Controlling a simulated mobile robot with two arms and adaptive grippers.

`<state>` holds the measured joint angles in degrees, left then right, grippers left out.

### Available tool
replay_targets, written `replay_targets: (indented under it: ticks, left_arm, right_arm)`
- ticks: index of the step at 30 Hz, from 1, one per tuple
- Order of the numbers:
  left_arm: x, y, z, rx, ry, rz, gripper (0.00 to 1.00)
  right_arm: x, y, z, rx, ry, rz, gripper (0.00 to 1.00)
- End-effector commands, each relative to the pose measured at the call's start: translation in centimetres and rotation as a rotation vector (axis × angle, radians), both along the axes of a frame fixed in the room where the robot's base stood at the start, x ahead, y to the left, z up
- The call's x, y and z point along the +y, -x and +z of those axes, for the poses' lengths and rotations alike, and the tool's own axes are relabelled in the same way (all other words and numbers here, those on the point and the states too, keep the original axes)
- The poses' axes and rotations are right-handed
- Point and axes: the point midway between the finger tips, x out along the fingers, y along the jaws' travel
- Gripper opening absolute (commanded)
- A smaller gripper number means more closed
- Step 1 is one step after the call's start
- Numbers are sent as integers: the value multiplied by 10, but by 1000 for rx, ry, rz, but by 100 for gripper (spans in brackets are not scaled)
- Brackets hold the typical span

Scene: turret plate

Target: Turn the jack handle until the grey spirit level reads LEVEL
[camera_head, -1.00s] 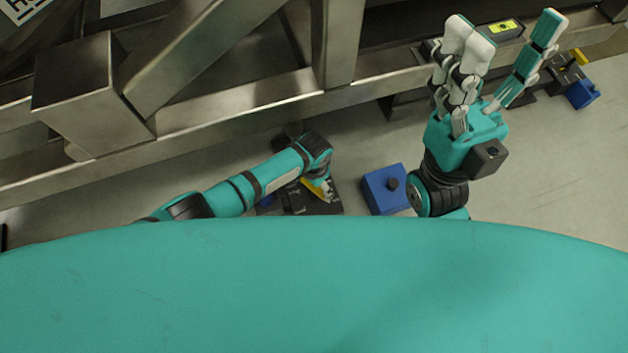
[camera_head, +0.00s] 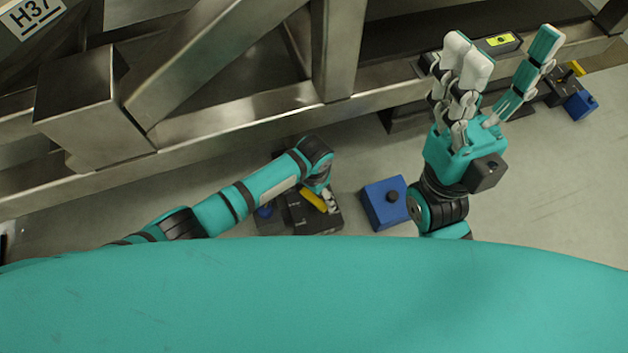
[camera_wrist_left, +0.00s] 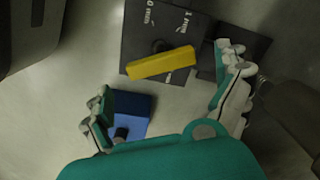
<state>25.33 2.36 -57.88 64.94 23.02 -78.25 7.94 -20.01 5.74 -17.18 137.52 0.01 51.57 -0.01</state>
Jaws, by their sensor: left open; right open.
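The yellow jack handle (camera_head: 313,201) sits on a black jack (camera_head: 312,221) on the floor, below the steel frame. My right gripper (camera_head: 505,85) is open and empty, fingers up. The grey spirit level (camera_head: 500,41) has a yellow-green vial; its reading is too small to tell.
A blue box with a black knob (camera_head: 385,203) stands right of the jack. A second jack with a yellow handle (camera_head: 576,68) and blue block (camera_head: 580,104) is at the far right. Grey floor is free at right.

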Motion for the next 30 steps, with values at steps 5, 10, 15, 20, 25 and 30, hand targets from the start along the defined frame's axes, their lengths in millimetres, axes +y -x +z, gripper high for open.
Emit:
replay_targets:
  ticks: [5,10,15,20,25,30]
  left_arm:
    - [-1,-1,39,-3,3,-1,100]
    - [-1,-1,68,-2,2,-1,100]
    - [0,0,80,-1,0,-1,100]
    - [0,0,82,-1,-1,-1,100]
    - [0,0,82,0,0,-1,100]
    - [0,0,82,0,0,-1,100]
  right_arm:
    - [0,0,0,1,0,0,65]
    - [0,0,0,1,0,0,65]
    - [0,0,0,1,0,0,65]
    - [0,0,0,1,0,0,65]
    - [0,0,0,1,0,0,65]
    - [0,0,0,1,0,0,65]
